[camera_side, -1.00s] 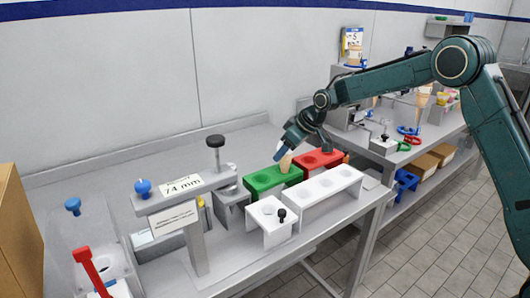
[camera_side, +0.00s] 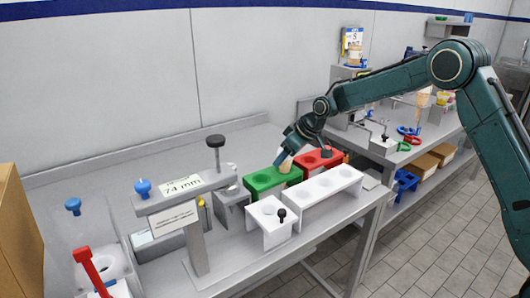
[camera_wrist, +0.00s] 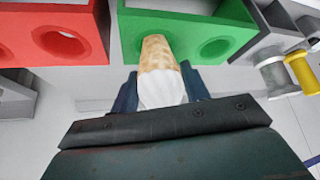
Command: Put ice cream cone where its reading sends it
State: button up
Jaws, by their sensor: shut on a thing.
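My gripper (camera_side: 284,154) is shut on the ice cream cone (camera_side: 286,164), a tan cone with a white part between the fingers. In the wrist view the cone (camera_wrist: 160,75) lies between my two fingers (camera_wrist: 160,92), its tan end toward the green block (camera_wrist: 185,22). In the side view the cone is at the green block (camera_side: 262,185), which has round holes. The cone overlaps one hole place; I cannot tell how deep it sits. A red block (camera_side: 330,153) stands behind and right, a white block (camera_side: 318,200) in front. A gauge sign (camera_side: 181,186) reads 74 mm.
A small white stand with a black knob (camera_side: 282,214) is left of the white block. The gauge post with a black-topped screw (camera_side: 215,141) stands left. A second bench with tools and blue bins (camera_side: 405,183) is at right.

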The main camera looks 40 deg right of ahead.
jog(key=shift+f, duration=0.45)
dwell(0.3)
jog(key=o, duration=0.8)
jog(key=shift+o, duration=0.2)
jog(key=shift+s+r, duration=0.1)
jog(key=v, duration=1.3)
jog(key=shift+r, duration=0.25)
jog(key=shift+s, duration=0.15)
